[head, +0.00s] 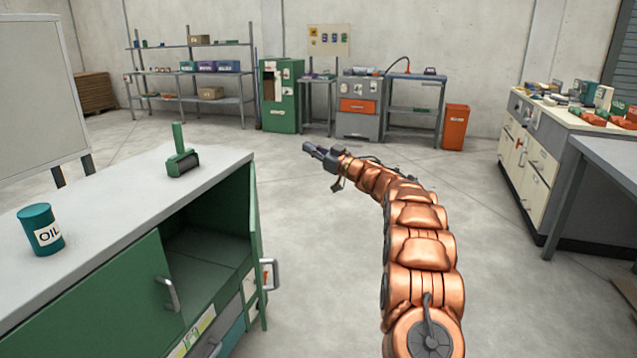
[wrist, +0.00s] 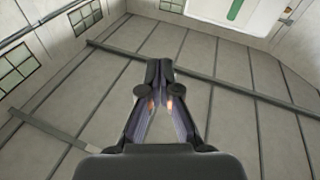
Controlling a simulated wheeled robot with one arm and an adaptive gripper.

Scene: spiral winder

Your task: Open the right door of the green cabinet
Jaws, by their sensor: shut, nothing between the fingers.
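The green cabinet (head: 120,215) with a pale grey top stands at lower left in the head view. Its right door (head: 255,235) is swung wide open, seen nearly edge-on, with a metal handle (head: 270,274) on its outer face. The dark compartment (head: 208,245) behind it is exposed and looks empty. The left door (head: 115,300) is shut and has its own handle (head: 168,293). My gripper (head: 308,149) is in the air to the right of and beyond the open door, apart from it. In the wrist view its fingertips (wrist: 160,68) meet, with nothing between them.
On the cabinet top stand a teal oil can (head: 42,229) and a green roller-like tool (head: 182,155). A whiteboard (head: 40,90) is at left, a cream cabinet bench (head: 540,150) at right. Shelves and machines line the back wall. The middle floor (head: 300,220) is clear.

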